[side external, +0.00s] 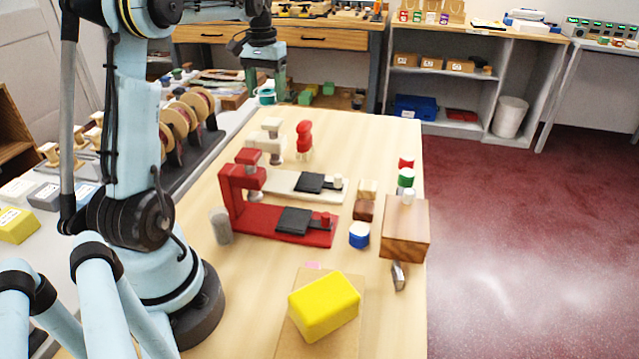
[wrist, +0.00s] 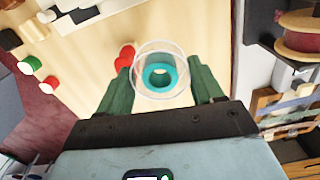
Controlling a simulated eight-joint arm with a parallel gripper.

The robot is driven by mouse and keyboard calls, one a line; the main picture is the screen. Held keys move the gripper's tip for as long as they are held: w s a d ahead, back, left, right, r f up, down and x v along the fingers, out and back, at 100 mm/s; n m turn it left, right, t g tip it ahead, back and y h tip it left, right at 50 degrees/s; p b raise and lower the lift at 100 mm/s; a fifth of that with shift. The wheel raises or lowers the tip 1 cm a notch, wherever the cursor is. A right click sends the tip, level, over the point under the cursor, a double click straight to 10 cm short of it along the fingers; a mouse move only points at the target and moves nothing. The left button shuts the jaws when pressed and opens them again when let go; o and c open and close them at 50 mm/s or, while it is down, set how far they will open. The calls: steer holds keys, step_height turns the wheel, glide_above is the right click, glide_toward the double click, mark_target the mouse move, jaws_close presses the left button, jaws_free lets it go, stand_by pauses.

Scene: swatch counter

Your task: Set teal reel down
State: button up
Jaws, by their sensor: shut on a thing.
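The teal reel (side external: 266,98) is small and has a pale, see-through flange, seen in the wrist view. My gripper (side external: 264,88) is shut on it at the far left end of the wooden counter (side external: 380,135). In the wrist view the teal reel (wrist: 160,74) lies between the two green fingers of my gripper (wrist: 160,82), its round face and centre hole towards the camera. The side view is too small to tell whether the reel touches anything below.
A red-topped object (side external: 304,138) stands nearest on the counter. Red (side external: 236,195) and cream (side external: 268,140) machines stand nearer the side camera. Green (side external: 405,178) and blue (side external: 359,235) reels, a wooden block (side external: 405,230) and a yellow block (side external: 323,305) are further along. Bare counter surrounds the far end.

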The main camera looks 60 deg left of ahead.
steer(key=s+a+n, duration=0.1)
steer(key=s+a, duration=0.3)
steer(key=s, duration=0.1)
steer(key=f, duration=1.5)
steer(key=shift+w+d+f, duration=0.15)
steer(key=shift+w+f, duration=0.05)
steer(key=shift+f, duration=0.2)
steer(key=shift+f, duration=0.1)
steer(key=o, duration=1)
step_height(320, 180, up, 12)
steer(key=shift+r, duration=0.15)
